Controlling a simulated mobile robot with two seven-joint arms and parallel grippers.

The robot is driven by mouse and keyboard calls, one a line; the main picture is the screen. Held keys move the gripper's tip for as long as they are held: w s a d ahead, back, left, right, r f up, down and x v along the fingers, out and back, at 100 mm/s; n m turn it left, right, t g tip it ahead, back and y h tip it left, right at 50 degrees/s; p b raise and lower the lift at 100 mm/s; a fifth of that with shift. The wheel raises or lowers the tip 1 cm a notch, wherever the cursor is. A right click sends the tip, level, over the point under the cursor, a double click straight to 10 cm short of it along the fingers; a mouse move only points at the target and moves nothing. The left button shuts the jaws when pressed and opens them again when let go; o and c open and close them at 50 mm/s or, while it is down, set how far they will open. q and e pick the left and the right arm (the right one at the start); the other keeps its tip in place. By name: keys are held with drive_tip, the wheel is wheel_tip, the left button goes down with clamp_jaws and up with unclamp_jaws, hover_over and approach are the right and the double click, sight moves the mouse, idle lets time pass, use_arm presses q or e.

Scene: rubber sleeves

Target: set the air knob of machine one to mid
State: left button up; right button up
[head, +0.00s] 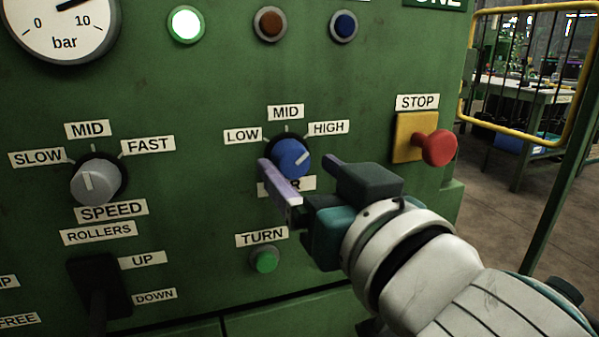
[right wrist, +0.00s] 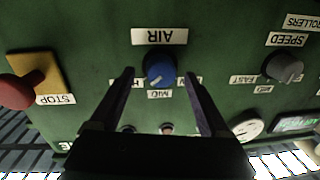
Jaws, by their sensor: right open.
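The air knob (head: 291,158) is blue, with a pale pointer line aimed up and right toward the HIGH label (head: 328,128). The MID label (head: 286,112) is above it and LOW (head: 243,135) is up and left. My right gripper (head: 297,163) is open in front of the knob, one finger on each side, partly hiding the AIR label below. In the right wrist view the knob (right wrist: 160,68) appears between the tips of the right gripper (right wrist: 156,75), with a gap on both sides. I cannot tell whether the tips reach alongside it. My left gripper is not in view.
The red STOP button (head: 437,148) sticks out on its yellow box, right of my gripper. A grey speed knob (head: 96,182) is on the left, and a green TURN button (head: 264,260) is below. A black lever (head: 98,285) is at lower left. A yellow-framed guard (head: 468,65) stands at right.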

drive_tip(key=shift+w+a, duration=0.3)
drive_tip(key=shift+w, duration=0.35)
clamp_jaws()
